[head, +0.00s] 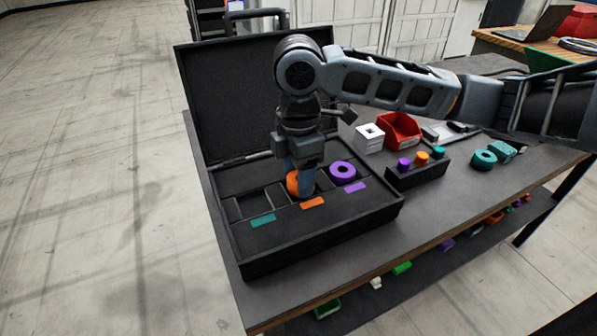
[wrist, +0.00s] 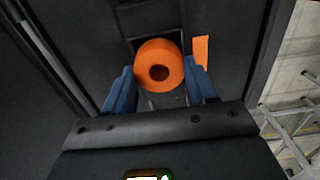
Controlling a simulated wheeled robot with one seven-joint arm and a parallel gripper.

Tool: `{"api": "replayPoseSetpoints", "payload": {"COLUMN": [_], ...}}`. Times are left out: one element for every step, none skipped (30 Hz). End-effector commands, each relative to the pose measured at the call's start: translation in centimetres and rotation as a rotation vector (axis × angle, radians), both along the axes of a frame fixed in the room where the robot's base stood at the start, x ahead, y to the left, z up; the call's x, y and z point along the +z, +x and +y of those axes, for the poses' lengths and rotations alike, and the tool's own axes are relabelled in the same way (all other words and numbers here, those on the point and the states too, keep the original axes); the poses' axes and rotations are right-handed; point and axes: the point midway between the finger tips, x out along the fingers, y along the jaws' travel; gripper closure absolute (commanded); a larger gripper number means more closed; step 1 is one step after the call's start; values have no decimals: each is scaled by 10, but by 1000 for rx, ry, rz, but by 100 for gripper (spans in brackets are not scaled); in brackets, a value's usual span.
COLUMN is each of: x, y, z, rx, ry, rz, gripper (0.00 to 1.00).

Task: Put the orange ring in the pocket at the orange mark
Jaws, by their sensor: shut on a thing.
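The orange ring (head: 292,183) is between the blue fingers of my gripper (head: 305,188), over the middle pocket of the black case, next to the orange mark (head: 313,203). In the wrist view the ring (wrist: 145,73) is gripped between both fingertips (wrist: 160,84), with its hole facing the camera. The orange mark (wrist: 201,52) lies just right of it there. The ring and fingers hide most of the pocket, so I cannot tell whether the ring touches its floor.
A purple ring (head: 342,170) sits by the purple mark (head: 355,187). The pocket at the teal mark (head: 263,220) looks empty. The case lid (head: 225,95) stands open behind. A peg block (head: 420,175), red bin (head: 400,130), white block (head: 369,138) and teal ring (head: 484,158) are to the right.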

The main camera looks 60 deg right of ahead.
Motion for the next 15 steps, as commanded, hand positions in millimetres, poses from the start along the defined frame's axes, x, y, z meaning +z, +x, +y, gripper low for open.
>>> {"api": "replayPoseSetpoints", "payload": {"x": [-2,-2,-3,-3,-4,-5,-5,-6,-6,-5,-5,-5,-5,-5,-5], "y": [0,0,0,0,0,0,0,0,0,0,0,0,0,0,0], "z": [0,0,0,0,0,0,0,0,0,0,0,0,0,0,0], "rx": [0,0,0,0,0,0,0,0,0,0,0,0,0,0,0], "ry": [0,0,0,0,0,0,0,0,0,0,0,0,0,0,0], "rz": [0,0,0,0,0,0,0,0,0,0,0,0,0,0,0], "gripper": [79,79,79,79,79,79,79,79,79,41,38,34,32,29,25]}}
